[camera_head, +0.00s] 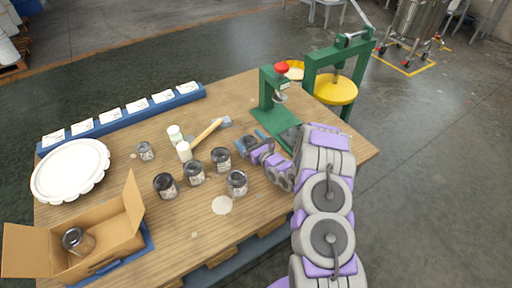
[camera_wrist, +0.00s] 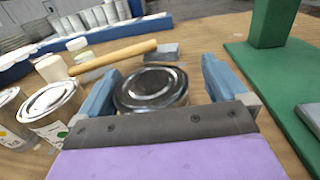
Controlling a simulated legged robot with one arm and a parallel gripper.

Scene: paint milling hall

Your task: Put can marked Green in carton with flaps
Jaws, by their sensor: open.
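My gripper (camera_head: 253,142) is open over the right part of the table. In the wrist view, a dark-lidded can (camera_wrist: 152,88) sits between the open fingers of my gripper (camera_wrist: 163,88); its label is hidden. Left of it, another can (camera_wrist: 50,108) shows a label with a green spot. In the head view, several cans stand left of my gripper, including one close by (camera_head: 220,158) and one in front (camera_head: 237,183); their labels are too small to read. The carton with flaps (camera_head: 120,232) stands open at the front left, with a can (camera_head: 76,241) inside.
A mallet (camera_head: 207,131) and two white bottles (camera_head: 184,151) lie and stand beyond the cans. A white scalloped plate (camera_head: 70,170) and a blue rack of cards (camera_head: 122,116) fill the far left. A pale spot (camera_head: 222,205) marks the tabletop.

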